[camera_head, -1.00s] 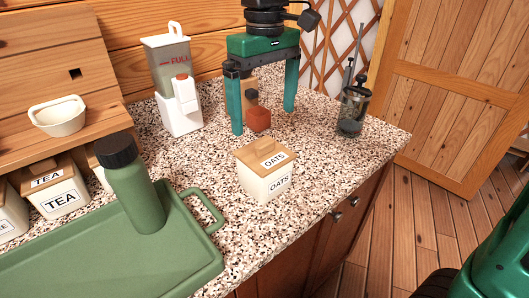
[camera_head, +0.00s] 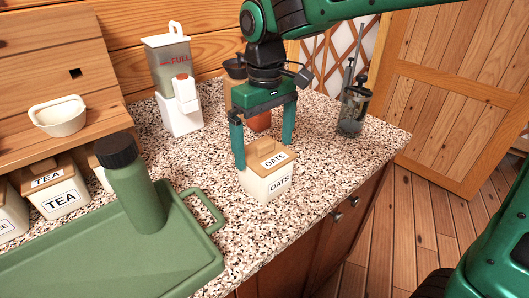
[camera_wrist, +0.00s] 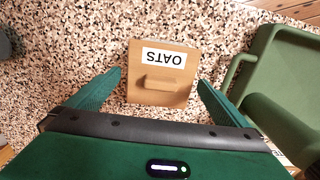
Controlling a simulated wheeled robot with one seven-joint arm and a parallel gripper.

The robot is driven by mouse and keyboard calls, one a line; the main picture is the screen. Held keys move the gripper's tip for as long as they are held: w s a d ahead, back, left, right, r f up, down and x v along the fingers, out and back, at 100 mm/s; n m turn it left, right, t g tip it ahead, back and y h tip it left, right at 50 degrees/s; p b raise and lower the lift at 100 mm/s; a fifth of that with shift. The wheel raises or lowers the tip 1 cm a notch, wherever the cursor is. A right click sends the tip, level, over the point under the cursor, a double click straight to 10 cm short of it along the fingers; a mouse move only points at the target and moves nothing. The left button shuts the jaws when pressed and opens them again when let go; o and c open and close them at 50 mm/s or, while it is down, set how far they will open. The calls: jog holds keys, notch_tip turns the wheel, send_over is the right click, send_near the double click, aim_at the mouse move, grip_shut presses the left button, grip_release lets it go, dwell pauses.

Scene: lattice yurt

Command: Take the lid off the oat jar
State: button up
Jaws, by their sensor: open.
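The oat jar (camera_head: 266,184) is a cream square canister labelled OATS, standing on the speckled counter. Its wooden lid (camera_head: 262,157) is on top, with a raised bar handle and its own OATS label. In the wrist view the lid (camera_wrist: 150,92) shows from above, with the handle across its middle. My gripper (camera_head: 264,152) is open and empty. In the head view its green fingers appear on either side of the lid. In the wrist view the fingertips (camera_wrist: 159,78) lie left and right of the lid, with gaps on both sides.
A green tray (camera_head: 100,255) with a green bottle (camera_head: 136,190) is at the left. A white dispenser (camera_head: 175,90), an orange-brown jar (camera_head: 260,121) and a glass press (camera_head: 352,110) stand behind. A TEA canister (camera_head: 60,192) is far left. Counter beside the oat jar is clear.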

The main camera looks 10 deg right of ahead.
jog(key=shift+c, duration=0.6)
jog(key=c, duration=0.8)
jog(key=shift+r, duration=0.15)
